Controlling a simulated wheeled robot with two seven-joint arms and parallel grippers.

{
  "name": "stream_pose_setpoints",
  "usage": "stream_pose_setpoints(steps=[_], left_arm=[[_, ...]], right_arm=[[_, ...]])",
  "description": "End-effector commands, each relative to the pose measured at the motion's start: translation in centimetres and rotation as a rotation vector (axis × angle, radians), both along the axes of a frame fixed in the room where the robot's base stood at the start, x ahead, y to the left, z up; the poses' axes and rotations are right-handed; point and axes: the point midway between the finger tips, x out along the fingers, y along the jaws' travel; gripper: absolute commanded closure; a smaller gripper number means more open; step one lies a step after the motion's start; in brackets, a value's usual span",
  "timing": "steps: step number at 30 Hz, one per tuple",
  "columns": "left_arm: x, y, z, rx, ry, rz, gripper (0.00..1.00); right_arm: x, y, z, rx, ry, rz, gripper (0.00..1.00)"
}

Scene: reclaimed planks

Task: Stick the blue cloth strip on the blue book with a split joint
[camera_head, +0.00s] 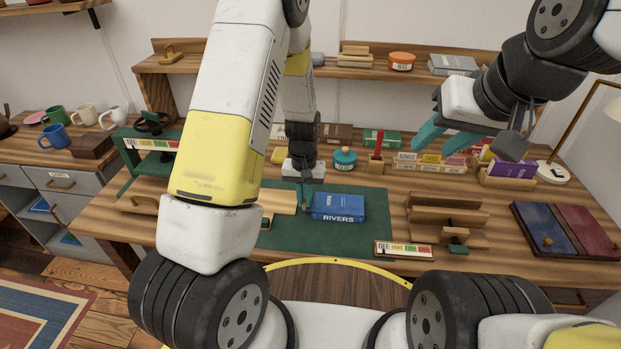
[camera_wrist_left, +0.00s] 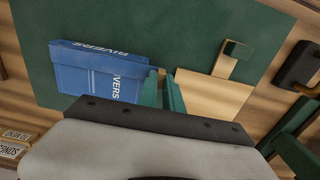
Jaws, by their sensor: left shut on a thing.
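The blue book (camera_head: 338,207), marked RIVERS, lies on the dark green mat (camera_head: 345,240) and also shows in the left wrist view (camera_wrist_left: 98,72). My left gripper (camera_head: 305,203) points down close beside the book's left end. In the left wrist view its teal fingers (camera_wrist_left: 163,80) stand near together beside the lettered side of the book. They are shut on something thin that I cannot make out. I cannot pick out the blue cloth strip or the split joint. My right gripper (camera_head: 470,143) is open and empty, raised above the right of the bench.
A pale wooden board (camera_head: 280,200) lies beside my left gripper. Wooden blocks (camera_head: 447,215), a sign stand (camera_head: 404,250) and a blue-and-red board (camera_head: 566,230) are to the right. A teal pot (camera_head: 344,160) and book rows stand behind. The mat in front is clear.

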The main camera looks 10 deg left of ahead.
Motion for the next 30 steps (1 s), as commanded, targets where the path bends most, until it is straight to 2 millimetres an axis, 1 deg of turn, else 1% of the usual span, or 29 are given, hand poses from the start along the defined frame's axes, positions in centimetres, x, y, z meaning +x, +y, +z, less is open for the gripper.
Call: stream_pose_setpoints(steps=[5, 6, 8, 9, 10, 17, 20, 23, 30], left_arm=[[0.0, 0.0, -0.3, 0.0, 0.001, 0.0, 1.0], [0.0, 0.0, -0.3, 0.0, 0.0, 0.0, 0.86], [0.0, 0.0, -0.3, 0.0, 0.0, 0.0, 0.74], [0.0, 0.0, -0.3, 0.0, 0.0, 0.0, 0.67], [0.0, 0.0, -0.3, 0.0, 0.0, 0.0, 0.65], [0.0, 0.0, -0.3, 0.0, 0.0, 0.0, 0.65], [0.1, 0.0, 0.0, 0.0, -0.002, 0.0, 0.65], [0.1, 0.0, 1.1, -0.001, -0.004, 0.0, 0.65], [0.1, 0.0, 5.3, -0.001, -0.005, -0.002, 0.65]], right_arm=[[0.0, 0.0, 0.0, 0.0, 0.0, 0.0, 0.6], [0.0, 0.0, 0.0, 0.0, 0.0, 0.0, 0.6], [0.0, 0.0, 0.0, 0.0, 0.0, 0.0, 0.6], [0.0, 0.0, 0.0, 0.0, 0.0, 0.0, 0.6], [0.0, 0.0, 0.0, 0.0, 0.0, 0.0, 0.6], [0.0, 0.0, 0.0, 0.0, 0.0, 0.0, 0.6], [0.0, 0.0, 0.0, 0.0, 0.0, 0.0, 0.6], [0.0, 0.0, 0.0, 0.0, 0.0, 0.0, 0.6], [0.0, 0.0, 0.0, 0.0, 0.0, 0.0, 0.6]])
